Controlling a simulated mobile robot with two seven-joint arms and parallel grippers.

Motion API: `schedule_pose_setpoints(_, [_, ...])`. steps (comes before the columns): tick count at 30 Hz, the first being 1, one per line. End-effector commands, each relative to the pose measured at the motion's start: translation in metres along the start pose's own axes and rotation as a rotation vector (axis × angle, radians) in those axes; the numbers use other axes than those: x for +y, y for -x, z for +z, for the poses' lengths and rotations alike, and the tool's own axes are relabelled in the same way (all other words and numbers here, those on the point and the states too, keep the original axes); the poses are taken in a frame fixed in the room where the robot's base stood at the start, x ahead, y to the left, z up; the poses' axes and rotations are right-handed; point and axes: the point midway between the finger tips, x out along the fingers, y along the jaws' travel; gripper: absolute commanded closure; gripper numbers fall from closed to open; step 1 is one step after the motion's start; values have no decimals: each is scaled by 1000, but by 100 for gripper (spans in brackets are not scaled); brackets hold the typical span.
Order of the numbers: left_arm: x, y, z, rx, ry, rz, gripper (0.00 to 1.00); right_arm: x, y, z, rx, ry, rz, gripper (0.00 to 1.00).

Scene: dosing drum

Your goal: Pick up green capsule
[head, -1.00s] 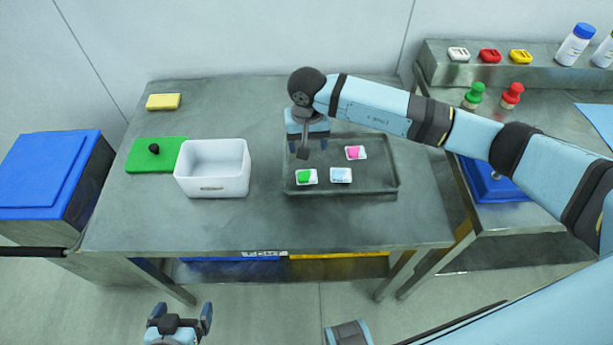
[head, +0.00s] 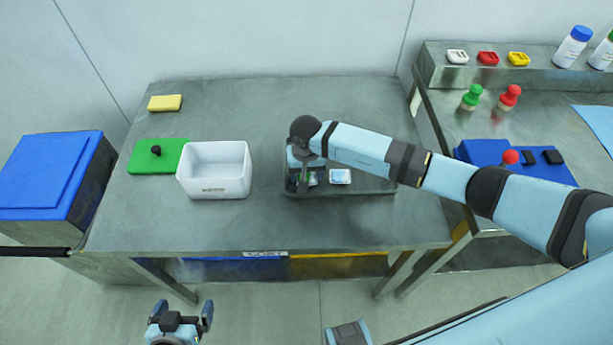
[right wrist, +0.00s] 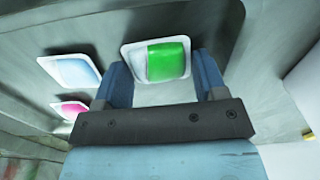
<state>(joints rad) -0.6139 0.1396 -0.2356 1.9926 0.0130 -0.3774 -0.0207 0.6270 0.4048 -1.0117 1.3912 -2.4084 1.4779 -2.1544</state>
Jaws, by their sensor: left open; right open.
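The green capsule (right wrist: 168,60) is a small white piece with a green pad, lying on the dark metal tray (head: 380,187). In the right wrist view it shows between and just beyond the two blue fingers of my right gripper (right wrist: 163,78), which are apart and not closed on it. In the head view the right gripper (head: 305,180) hangs low over the tray's left side and mostly hides the green capsule (head: 312,179). My left gripper (head: 180,322) is open and empty in front of the table, at the bottom of the head view.
A light blue capsule (head: 340,176) lies close to the right of the green one. A pink capsule (right wrist: 70,108) shows in the right wrist view. A white bin (head: 215,170) stands left of the tray, by a green lid (head: 158,156). A yellow sponge (head: 164,103) lies behind.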

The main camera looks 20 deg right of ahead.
Motion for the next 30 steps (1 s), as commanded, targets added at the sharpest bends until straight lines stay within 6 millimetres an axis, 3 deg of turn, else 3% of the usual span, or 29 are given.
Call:
schedule_pose_setpoints(2, [0,0,0,0,0,0,0,0,0,0,0,0,0,35])
schedule_pose_setpoints(3, [0,0,0,0,0,0,0,0,0,0,0,0,0,40])
schedule_pose_setpoints(7, [0,0,0,0,0,0,0,0,0,0,0,0,0,69])
schedule_pose_setpoints(21, [0,0,0,2,0,-1,0,0,11,-1,2,1,0,70])
schedule_pose_setpoints(26, [0,-2,2,2,0,-1,0,0,40,-2,6,2,-1,70])
schedule_pose_setpoints(30, [-1,-4,6,2,0,-1,0,0,80,-2,7,2,0,70])
